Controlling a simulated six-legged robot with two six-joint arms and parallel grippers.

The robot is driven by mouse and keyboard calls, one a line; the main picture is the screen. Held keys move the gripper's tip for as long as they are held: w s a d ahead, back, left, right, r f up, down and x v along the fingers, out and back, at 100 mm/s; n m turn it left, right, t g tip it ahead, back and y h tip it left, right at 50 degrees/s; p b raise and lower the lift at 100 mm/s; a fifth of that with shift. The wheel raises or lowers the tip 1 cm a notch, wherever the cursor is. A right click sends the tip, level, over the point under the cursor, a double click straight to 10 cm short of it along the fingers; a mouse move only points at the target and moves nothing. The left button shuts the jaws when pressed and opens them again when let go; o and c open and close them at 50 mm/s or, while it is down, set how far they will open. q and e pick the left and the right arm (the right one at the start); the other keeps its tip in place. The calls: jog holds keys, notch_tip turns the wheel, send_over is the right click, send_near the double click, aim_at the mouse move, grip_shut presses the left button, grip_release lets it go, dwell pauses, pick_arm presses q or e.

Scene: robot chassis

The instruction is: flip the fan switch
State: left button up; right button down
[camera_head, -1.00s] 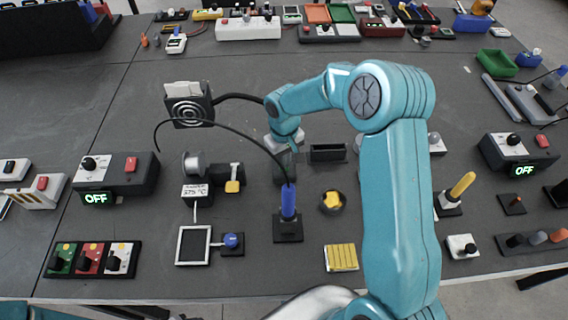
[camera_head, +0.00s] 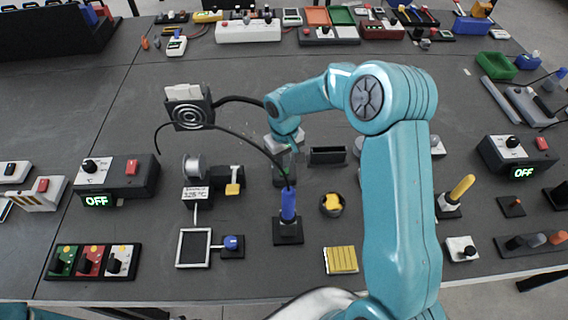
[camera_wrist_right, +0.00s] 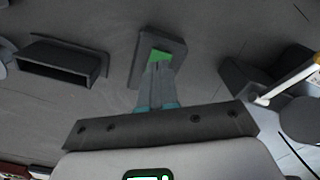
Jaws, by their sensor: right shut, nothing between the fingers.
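The fan (camera_head: 188,107) is a dark square unit with a ringed grille, standing left of my right arm in the head view. A small grey box with a green patch, apparently the fan switch (camera_wrist_right: 160,55), is in the upper middle of the wrist view. My right gripper (camera_wrist_right: 158,72) is shut and empty, with its fingertips at or very near the green patch. I cannot tell whether they touch. In the head view the right gripper (camera_head: 287,163) is low over the dark switch box, which it partly hides. My left gripper is out of view.
A blue-handled soldering iron (camera_head: 288,204) stands in front of the right gripper. A dark open-topped block (camera_head: 327,155) is close to its right. Black cables run from the fan and the iron. Table space behind is clear.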

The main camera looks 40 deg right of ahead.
notch_tip(320, 180, up, 2)
jog(key=shift+r+p, duration=0.1)
jog(key=shift+p, duration=0.3)
notch_tip(320, 180, up, 2)
jog(key=shift+p, duration=0.7)
jog(key=shift+r, duration=0.45)
